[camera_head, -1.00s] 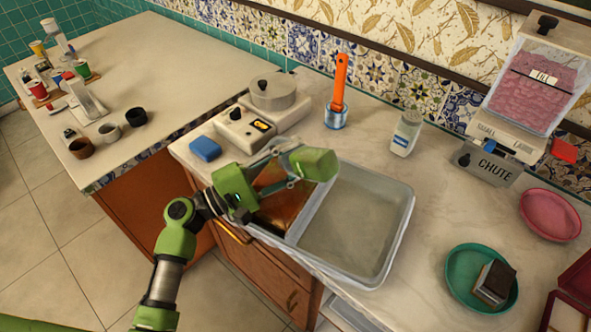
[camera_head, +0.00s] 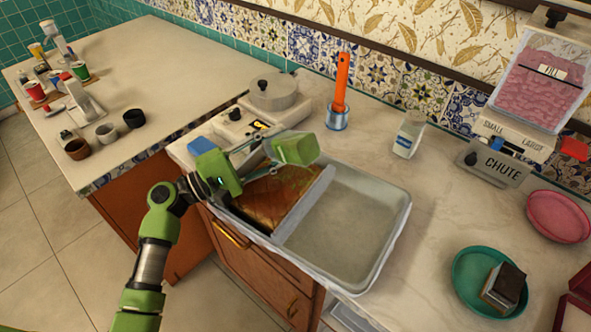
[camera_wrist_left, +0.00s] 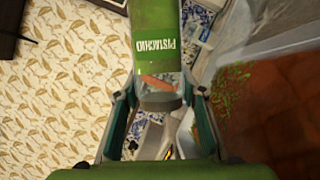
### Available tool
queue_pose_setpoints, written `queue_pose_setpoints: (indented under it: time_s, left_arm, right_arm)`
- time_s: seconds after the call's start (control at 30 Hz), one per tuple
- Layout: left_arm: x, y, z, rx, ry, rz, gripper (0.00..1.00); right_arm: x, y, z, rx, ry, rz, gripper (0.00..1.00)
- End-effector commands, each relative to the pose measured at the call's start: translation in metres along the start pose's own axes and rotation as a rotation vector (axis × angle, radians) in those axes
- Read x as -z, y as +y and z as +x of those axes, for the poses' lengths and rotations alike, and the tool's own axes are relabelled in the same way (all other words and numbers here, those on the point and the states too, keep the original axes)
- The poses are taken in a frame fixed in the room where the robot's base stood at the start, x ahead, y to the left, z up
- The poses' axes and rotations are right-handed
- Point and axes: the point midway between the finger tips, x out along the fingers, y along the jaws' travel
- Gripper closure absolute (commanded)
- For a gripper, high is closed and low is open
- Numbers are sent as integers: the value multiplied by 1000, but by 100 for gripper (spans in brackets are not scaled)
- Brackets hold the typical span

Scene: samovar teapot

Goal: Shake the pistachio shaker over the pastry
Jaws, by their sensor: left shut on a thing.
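The green pistachio shaker (camera_head: 295,150), labelled PISTACHIO in the left wrist view (camera_wrist_left: 157,35), is held in my left gripper (camera_head: 258,163). The gripper's fingers close around the shaker's clear end in the left wrist view (camera_wrist_left: 160,98). The shaker lies tilted above the brown pastry (camera_head: 280,197), apart from it. The pastry fills the left part of a metal tray (camera_head: 400,225), and the gripper hides its far edge. In the left wrist view, green specks lie on the pastry (camera_wrist_left: 275,125). My right gripper is not in view.
A hotplate unit with a grey pot (camera_head: 273,93) stands behind the gripper, near a blue sponge (camera_head: 203,145). An orange-handled tool (camera_head: 342,85) and a white jar (camera_head: 408,135) stand behind the tray. The tray's right part is empty. Green (camera_head: 465,290) and pink (camera_head: 558,217) plates lie right.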

Motion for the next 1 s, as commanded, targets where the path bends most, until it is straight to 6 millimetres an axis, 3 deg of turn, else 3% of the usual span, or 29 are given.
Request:
queue_pose_setpoints:
  time_s: [0.8,1.0]
  left_arm:
    - [-15,-25,96,-3,-5,-2,90]
    - [-18,-29,110,-2,-4,-3,90]
  right_arm:
    - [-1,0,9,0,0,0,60]
    - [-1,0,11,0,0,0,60]
